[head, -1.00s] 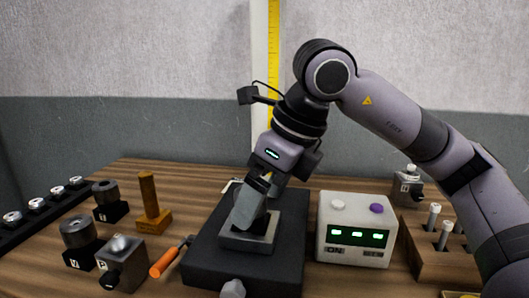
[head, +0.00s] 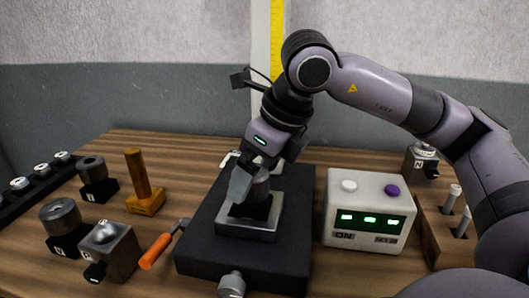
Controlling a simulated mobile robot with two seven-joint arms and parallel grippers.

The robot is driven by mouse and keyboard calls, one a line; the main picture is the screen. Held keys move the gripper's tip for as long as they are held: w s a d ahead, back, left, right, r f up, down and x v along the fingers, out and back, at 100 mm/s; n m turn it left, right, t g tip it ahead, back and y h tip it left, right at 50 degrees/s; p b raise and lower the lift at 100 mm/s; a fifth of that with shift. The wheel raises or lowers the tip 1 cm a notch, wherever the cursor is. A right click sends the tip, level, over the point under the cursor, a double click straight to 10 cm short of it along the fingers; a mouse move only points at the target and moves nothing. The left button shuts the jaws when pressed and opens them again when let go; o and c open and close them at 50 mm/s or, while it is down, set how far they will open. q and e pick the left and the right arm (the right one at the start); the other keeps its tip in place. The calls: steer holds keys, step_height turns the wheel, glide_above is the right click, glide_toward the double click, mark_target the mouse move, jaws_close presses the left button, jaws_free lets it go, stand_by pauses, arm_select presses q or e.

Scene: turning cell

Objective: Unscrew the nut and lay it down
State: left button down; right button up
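My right gripper (head: 243,188) comes in from the right and points down over the black fixture (head: 205,245) in the middle of the bench. One grey finger shows in front; the other is mostly hidden, so its opening cannot be judged. A grey cylindrical part (head: 261,187) shows just behind the near finger, above a dark block on the fixture's square metal plate (head: 247,230). I cannot tell whether this part is the nut, or whether the fingers touch it. My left gripper is not in view.
A control box (head: 366,212) with green lights stands right of the fixture. An orange-handled tool (head: 157,249), a wooden post (head: 141,178) and several metal parts on black blocks lie left. A wooden rack (head: 440,235) with pins is at right.

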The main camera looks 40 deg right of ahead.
steer(key=shift+w+a+f, duration=0.1)
steer(key=shift+w+f, duration=0.15)
steer(key=shift+f, duration=0.45)
steer(key=c, duration=1.1)
steer(key=shift+f+n, duration=0.1)
steer(key=shift+n, duration=0.5)
steer(key=shift+c, duration=0.2)
steer(key=n+y, duration=0.1)
steer(key=n, duration=0.1)
steer(key=shift+n+g+b, duration=0.35)
steer(key=shift+n+g, duration=0.05)
steer(key=n+g+y, duration=0.1)
steer(key=n, duration=0.3)
steer(key=shift+n, duration=0.3)
steer(key=shift+n+g+y, duration=0.3)
steer(key=shift+n+g, duration=0.1)
steer(key=shift+a+f, duration=0.1)
